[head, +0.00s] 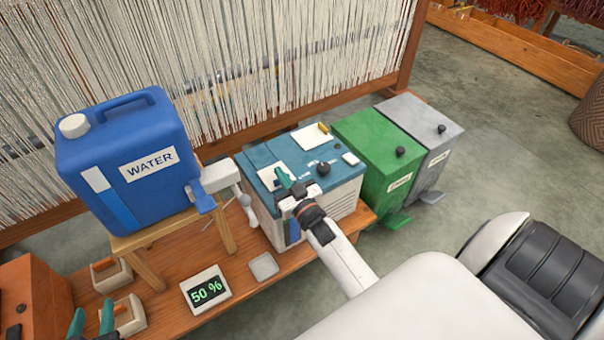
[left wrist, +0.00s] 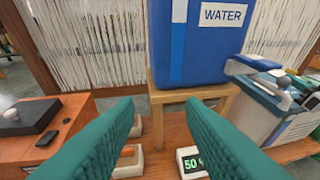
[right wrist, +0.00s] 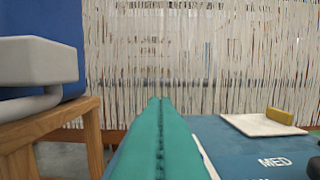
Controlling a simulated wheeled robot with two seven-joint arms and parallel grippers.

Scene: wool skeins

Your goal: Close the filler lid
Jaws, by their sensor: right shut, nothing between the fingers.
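The machine with a blue top (head: 345,168) and pale body stands on the wooden bench in the head view. A white patch (head: 266,184) shows at its front left, beside my right gripper; I cannot tell whether this is the filler opening, and the lid's position is unclear. My right gripper (head: 284,176) is over the front left of the top. In the right wrist view its green fingers (right wrist: 158,105) are together and empty, pointing towards the loom. My left gripper (head: 92,318) is at the bottom left; in the left wrist view its fingers (left wrist: 160,110) are wide apart and empty.
A blue water can (head: 135,205) with a grey tap (head: 218,176) stands on a wooden stand left of the machine. Green (head: 375,150) and grey (head: 425,125) bins stand right of it. A 50 % display (head: 205,288) lies in front. The loom (head: 220,60) is behind.

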